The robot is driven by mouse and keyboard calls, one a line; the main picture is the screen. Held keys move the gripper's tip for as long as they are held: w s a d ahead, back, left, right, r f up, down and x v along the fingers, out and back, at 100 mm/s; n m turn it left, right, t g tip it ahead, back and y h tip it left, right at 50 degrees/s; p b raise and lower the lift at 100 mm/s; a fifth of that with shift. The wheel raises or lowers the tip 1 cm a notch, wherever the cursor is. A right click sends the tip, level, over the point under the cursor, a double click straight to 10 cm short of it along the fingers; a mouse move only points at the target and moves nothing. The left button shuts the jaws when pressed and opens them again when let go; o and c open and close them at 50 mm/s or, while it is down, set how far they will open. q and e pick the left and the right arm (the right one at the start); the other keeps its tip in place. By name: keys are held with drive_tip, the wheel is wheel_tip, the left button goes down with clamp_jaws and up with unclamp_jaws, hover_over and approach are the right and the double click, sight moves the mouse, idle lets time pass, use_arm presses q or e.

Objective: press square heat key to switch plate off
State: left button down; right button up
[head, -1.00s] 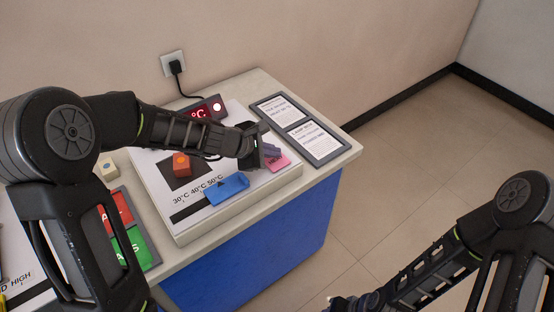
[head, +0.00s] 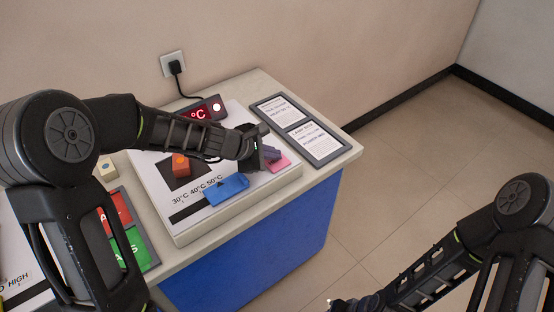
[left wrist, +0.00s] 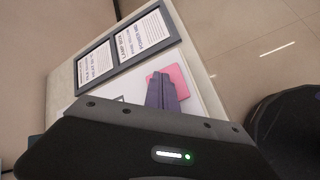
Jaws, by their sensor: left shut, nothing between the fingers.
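The hot-plate unit (head: 228,119) is a white panel on the bench. A flat pink key (head: 281,164), which looks like the square heat key, lies at its right front; it also shows in the left wrist view (left wrist: 179,79). My left gripper (head: 272,154) is shut and empty, its purplish fingers over the pink key and partly hiding it. I cannot tell whether they touch it. The red display (head: 201,113) reads °C, partly hidden by my arm, with a bright lamp (head: 217,107) lit beside it. My right gripper (head: 342,304) is low at the bottom edge, its jaws unclear.
A blue pointer piece (head: 226,188) lies by the 30, 40 and 50°C labels. An orange block (head: 181,165) sits on a dark square. Red (head: 118,207) and green (head: 131,246) pads are at left. Framed text cards (head: 318,143) lie at right. Floor beyond is clear.

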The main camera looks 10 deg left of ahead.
sight(273, 162)
use_arm(q)
drive_tip(key=shift+r+p, duration=0.85)
drive_tip(key=shift+r, duration=0.05)
wheel_tip(273, 162, up, 6)
drive_tip(key=p, duration=0.5)
drive_tip(key=shift+p, duration=0.3)
drive_tip(key=shift+f, duration=0.1)
